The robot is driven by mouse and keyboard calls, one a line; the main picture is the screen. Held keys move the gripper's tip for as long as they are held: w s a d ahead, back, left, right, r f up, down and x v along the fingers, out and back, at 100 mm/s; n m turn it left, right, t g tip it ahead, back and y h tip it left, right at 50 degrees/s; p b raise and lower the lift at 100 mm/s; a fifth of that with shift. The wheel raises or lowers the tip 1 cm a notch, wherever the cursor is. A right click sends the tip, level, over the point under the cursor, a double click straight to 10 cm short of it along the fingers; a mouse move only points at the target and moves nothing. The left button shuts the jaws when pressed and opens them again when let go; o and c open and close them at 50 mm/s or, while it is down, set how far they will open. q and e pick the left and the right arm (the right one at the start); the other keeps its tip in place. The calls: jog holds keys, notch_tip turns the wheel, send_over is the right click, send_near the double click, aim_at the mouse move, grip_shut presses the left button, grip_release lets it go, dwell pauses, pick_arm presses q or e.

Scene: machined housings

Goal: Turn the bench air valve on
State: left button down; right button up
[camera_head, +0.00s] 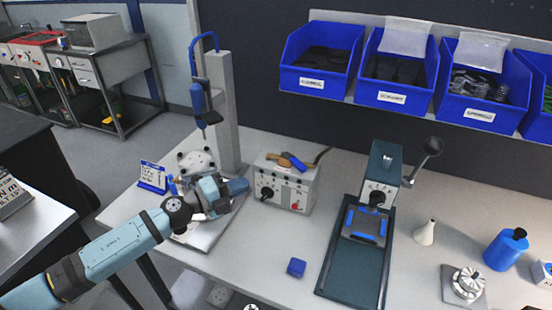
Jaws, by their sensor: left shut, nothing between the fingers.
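My left arm comes in from the lower left, and my left gripper (218,207) is at the left part of the bench, low over a pale plate (200,238). The gripper is shut with nothing in it; its fingertips are largely hidden by the wrist. To its right, apart from it, stands a grey control box (285,185) with a black knob (267,192) and a red button (295,206). I cannot make out for certain which fitting is the bench air valve. My right gripper is not in view.
A cast housing (196,163) and a blue-framed sign (153,176) stand behind my wrist. A blue screwdriver (201,97) hangs from a post (224,120). Blue bins (397,78) line the shelf.

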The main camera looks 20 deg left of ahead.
pick_arm(q)
jog(key=p, duration=0.2)
send_near(295, 166)
jog(key=x, duration=0.6)
jog(key=shift+d+r, duration=0.1)
jog(key=shift+w+d, duration=0.4)
jog(key=shift+w, duration=0.2)
